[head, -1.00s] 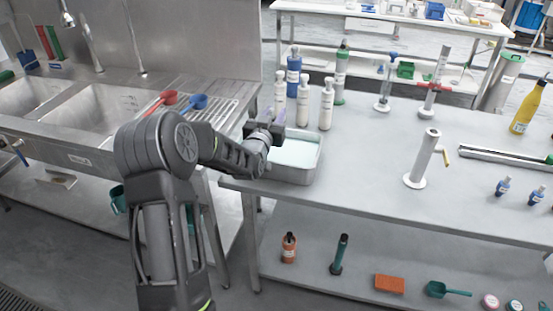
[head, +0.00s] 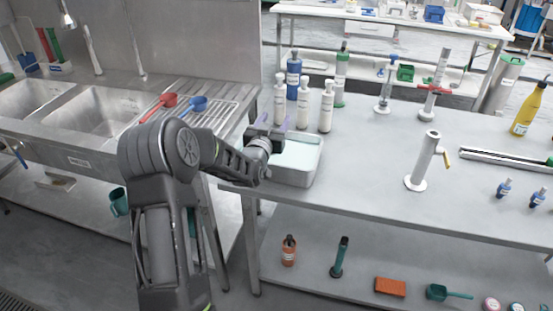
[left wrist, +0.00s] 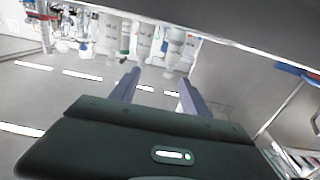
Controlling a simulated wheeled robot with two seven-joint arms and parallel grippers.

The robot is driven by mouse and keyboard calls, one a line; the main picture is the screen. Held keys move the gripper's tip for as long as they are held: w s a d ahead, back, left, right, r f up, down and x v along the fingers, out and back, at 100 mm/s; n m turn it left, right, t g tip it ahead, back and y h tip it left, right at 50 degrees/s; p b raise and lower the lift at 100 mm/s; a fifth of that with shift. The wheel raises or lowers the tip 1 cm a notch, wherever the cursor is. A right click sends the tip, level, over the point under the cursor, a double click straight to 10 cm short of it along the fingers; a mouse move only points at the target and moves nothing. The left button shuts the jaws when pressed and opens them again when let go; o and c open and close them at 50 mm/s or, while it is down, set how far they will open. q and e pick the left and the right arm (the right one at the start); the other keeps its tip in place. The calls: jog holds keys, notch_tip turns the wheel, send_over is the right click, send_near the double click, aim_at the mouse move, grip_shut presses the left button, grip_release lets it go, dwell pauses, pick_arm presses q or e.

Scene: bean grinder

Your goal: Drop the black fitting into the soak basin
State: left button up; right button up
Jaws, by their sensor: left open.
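The soak basin (head: 297,177) is a grey metal tray with pale green liquid, at the left end of the long bench in the head view. My left gripper (head: 273,121) is at the basin's back left edge, close in front of the white bottles. In the left wrist view its two fingers (left wrist: 158,80) are spread apart with nothing between them. I cannot make out the black fitting in any view; part of the basin is hidden by my left arm. My right gripper is out of view.
White-capped bottles (head: 327,107) and a blue bottle (head: 293,75) stand behind the basin. A white post stand (head: 423,165) stands to the right, with clear bench between. The sink counter with red (head: 168,97) and blue (head: 197,103) scoops is to the left.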

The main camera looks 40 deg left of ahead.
pick_arm(q)
jog(key=b+v, duration=0.1)
jog(key=v, duration=0.6)
jog(key=shift+s+d+b, duration=0.15)
jog(key=shift+s+b, duration=0.25)
dwell(0.6)
